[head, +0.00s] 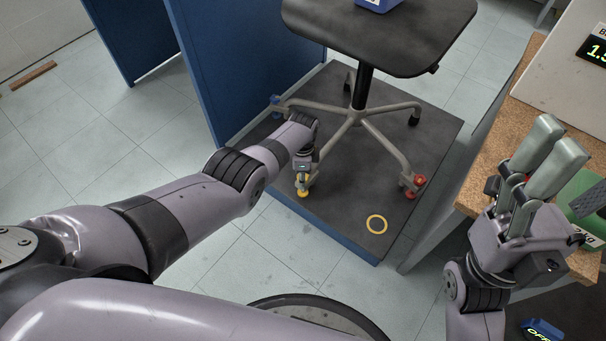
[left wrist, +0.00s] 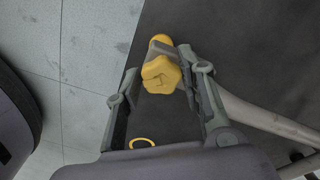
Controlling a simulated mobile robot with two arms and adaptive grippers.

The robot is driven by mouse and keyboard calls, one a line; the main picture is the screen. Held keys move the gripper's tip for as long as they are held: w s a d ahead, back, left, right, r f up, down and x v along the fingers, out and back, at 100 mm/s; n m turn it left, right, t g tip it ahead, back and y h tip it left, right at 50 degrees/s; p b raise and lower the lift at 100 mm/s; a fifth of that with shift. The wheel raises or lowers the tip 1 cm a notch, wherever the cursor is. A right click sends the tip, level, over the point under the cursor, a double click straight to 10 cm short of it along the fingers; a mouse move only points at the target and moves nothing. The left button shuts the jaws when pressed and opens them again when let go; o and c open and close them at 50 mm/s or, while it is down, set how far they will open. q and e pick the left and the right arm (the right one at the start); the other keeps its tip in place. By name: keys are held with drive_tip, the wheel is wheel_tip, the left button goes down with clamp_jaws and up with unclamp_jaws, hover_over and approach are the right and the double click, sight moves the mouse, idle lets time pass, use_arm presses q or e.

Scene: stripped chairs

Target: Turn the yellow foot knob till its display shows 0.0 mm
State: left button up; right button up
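The yellow foot knob (head: 303,192) is low on the near left leg of the stool-like chair (head: 355,116). In the left wrist view the lobed yellow knob (left wrist: 160,75) sits between the finger ends. My left gripper (head: 303,176) is down at this knob. Its fingers (left wrist: 158,88) stand apart on either side, with a gap on the left; contact on the right is unclear.
The chair stands on a dark platform (head: 340,205) with a yellow ring (head: 377,224). A blue panel (head: 240,65) is at its left. Red (head: 415,182) and blue (head: 275,103) knobs are on other legs. A wooden-topped table (head: 490,160) with a lit-display box (head: 570,75) is right.

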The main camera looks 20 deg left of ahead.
use_arm(q)
drive_tip(key=shift+o, duration=1.3)
drive_tip(key=shift+w+r, duration=0.1)
drive_tip(key=shift+r, duration=0.05)
drive_tip(key=shift+r, duration=0.45)
wheel_tip(320, 180, up, 11)
drive_tip(key=shift+f, duration=0.1)
